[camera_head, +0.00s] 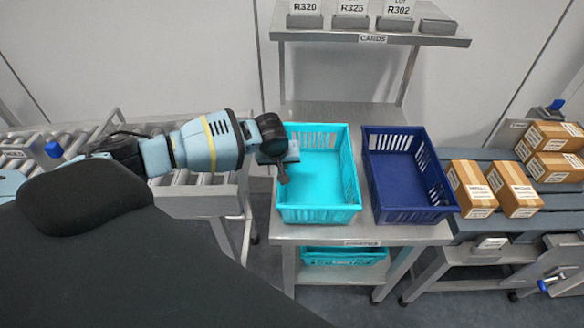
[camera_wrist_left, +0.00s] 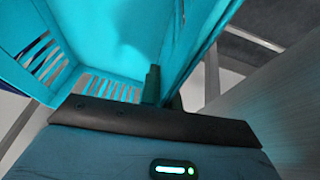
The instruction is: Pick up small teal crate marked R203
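A teal crate (camera_head: 318,214) sits empty on the left of the steel table, with slotted end walls. No R203 mark is readable on it. My left gripper (camera_head: 284,172) is at its left wall, with one dark finger inside the crate. In the left wrist view the crate (camera_wrist_left: 100,45) fills the upper left. My left gripper's fingers (camera_wrist_left: 163,92) are close together there, one on each side of the wall, and look shut on it. The exact contact is partly hidden. My right gripper is not in view.
A navy crate (camera_head: 438,211) stands just right of the teal one. Another teal crate (camera_head: 343,256) is on the lower shelf. Above is a card shelf (camera_head: 372,39) with R320, R325 and R302. A roller conveyor (camera_head: 205,205) is at left; cardboard boxes (camera_head: 472,189) lie at right.

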